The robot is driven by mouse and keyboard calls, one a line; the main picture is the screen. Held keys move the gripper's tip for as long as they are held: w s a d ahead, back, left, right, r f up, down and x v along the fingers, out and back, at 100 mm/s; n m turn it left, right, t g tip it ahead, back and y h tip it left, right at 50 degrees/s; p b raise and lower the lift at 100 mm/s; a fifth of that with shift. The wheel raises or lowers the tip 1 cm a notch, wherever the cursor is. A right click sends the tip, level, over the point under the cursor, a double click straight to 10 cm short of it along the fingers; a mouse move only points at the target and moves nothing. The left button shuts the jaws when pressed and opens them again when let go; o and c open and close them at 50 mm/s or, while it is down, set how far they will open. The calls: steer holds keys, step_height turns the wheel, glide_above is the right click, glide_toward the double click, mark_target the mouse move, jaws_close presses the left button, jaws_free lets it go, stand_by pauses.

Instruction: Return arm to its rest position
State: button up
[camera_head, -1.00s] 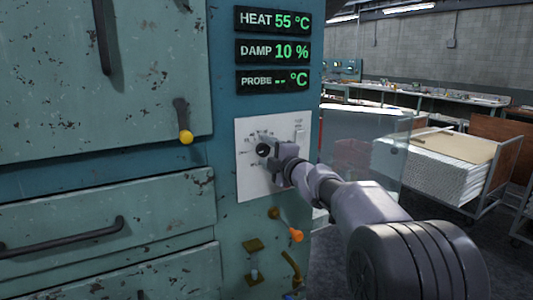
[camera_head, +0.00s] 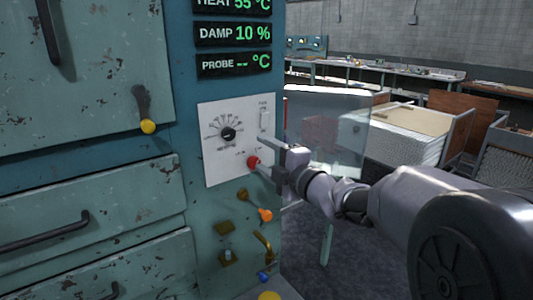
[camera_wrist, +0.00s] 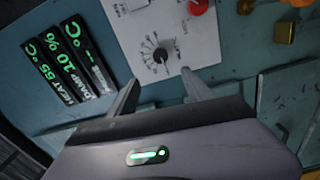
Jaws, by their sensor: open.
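My gripper (camera_head: 264,154) is open and empty, in front of the right part of the white control panel (camera_head: 211,167). Its two fingers point at the panel in the wrist view (camera_wrist: 163,90), with the round black dial (camera_wrist: 160,57) beyond and between them. In the head view the dial (camera_head: 228,134) is in full view, clear of the fingers. A red knob (camera_head: 253,162) shows right beside the gripper; I cannot tell from this view how far apart they are. My arm reaches in from the right.
Readouts above the panel show DAMP 10 % (camera_head: 233,34) and a blank PROBE (camera_head: 233,64). An orange-tipped lever (camera_head: 265,215) and a yellow-tipped lever (camera_head: 148,126) stick out of the cabinet. A clear pane (camera_head: 340,130) stands behind my arm. A cart of white stacks (camera_head: 405,143) is farther right.

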steer(key=shift+s+d, duration=0.2)
steer(key=shift+s, duration=0.1)
steer(key=s+d+f+m+g+h, duration=0.2)
steer(key=s+d+m+h, duration=0.95)
steer(key=m, duration=0.55)
steer(key=s+a+f+m+g+y, duration=0.1)
steer(key=s+f+m+g, duration=0.2)
steer(key=s, duration=0.9)
steer(key=s+a+f+m+g+y, duration=0.2)
steer(key=s+f+m+g, duration=0.2)
steer(key=s+f+m, duration=0.4)
steer(key=s+f, duration=0.1)
steer(key=s, duration=0.3)
steer(key=shift+s+a, duration=0.25)
steer(key=shift+s, duration=0.15)
